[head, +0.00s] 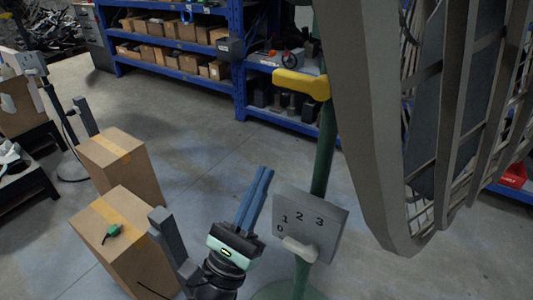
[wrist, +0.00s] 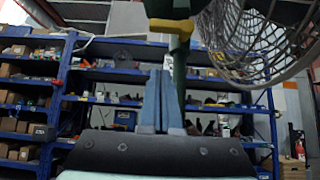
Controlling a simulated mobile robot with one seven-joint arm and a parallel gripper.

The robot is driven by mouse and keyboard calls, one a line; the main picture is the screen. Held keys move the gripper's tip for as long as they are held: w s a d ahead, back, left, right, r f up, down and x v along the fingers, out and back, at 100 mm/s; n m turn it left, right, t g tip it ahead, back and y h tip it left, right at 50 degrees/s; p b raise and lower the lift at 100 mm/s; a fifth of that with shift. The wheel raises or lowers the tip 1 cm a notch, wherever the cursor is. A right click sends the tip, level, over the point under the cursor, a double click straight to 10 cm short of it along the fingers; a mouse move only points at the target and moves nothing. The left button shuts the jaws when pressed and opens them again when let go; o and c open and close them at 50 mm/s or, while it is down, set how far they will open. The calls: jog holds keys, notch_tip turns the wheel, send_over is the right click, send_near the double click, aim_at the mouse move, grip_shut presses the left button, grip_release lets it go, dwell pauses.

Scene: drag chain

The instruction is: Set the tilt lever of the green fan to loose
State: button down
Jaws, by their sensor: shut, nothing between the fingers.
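The green fan has a green pole (head: 325,150) and a large grey caged head (head: 375,130) at the right of the head view. A yellow tilt lever (head: 302,84) sticks out to the left from the top of the pole, roughly level. In the wrist view the pole (wrist: 178,68) rises behind my fingers, and a dull yellow piece (wrist: 172,26), apparently the lever, crosses its top. My gripper (head: 266,170) is shut and empty, its blue fingers pointing up, below and left of the lever and apart from it in the head view.
A grey panel (head: 325,222) marked 0 to 3 with a pale knob (head: 299,248) is on the pole, right of my gripper. Cardboard boxes (head: 120,235) stand at the left. Blue shelves (head: 238,60) stand behind. Floor between is clear.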

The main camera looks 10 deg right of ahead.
aim_at(306, 80)
jog(key=w+d+r+p, duration=0.3)
jog(key=w+d+r, duration=0.1)
jog(key=r, duration=0.6)
jog(key=shift+d, duration=0.15)
jog(key=shift+w+m+g+h+b, duration=0.15)
jog(key=shift+m+g+h+b, duration=0.15)
jog(key=shift+m+h+b, duration=0.1)
